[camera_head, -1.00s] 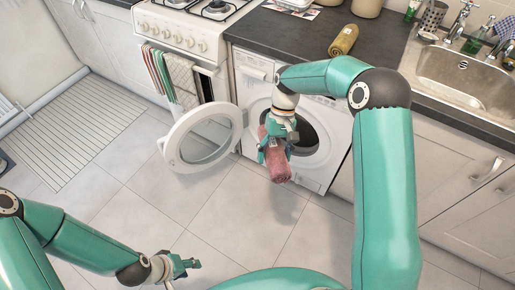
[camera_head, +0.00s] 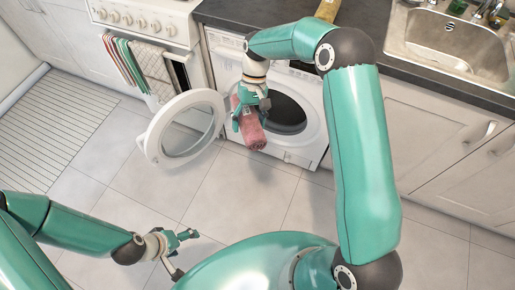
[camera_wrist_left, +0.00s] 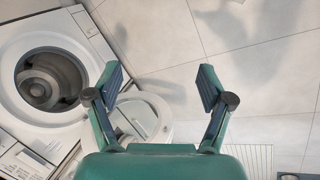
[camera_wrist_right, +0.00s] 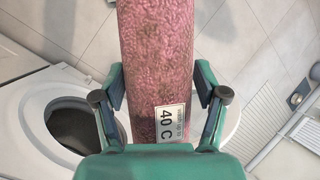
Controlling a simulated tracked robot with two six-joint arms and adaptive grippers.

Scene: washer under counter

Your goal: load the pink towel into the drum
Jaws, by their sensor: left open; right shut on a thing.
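The pink towel (camera_head: 249,128) is rolled up, with a white label reading "40 C" in the right wrist view (camera_wrist_right: 160,60). My right gripper (camera_head: 250,112) is shut on it and holds it in front of the washer (camera_head: 310,150). The washer's round door (camera_head: 150,146) stands open to the left. The dark drum opening (camera_head: 287,114) is just right of the towel, partly hidden by my right gripper. The towel is outside the drum. My left gripper (camera_head: 188,240) is open and empty, low over the floor; its fingers (camera_wrist_left: 160,85) show apart in the left wrist view.
A stove (camera_head: 150,22) with hanging striped towels (camera_head: 122,60) stands left of the washer. A rolled olive towel (camera_head: 328,10) lies on the dark counter (camera_head: 370,45). A sink (camera_head: 440,40) is at right. The tiled floor (camera_head: 215,200) in front is clear.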

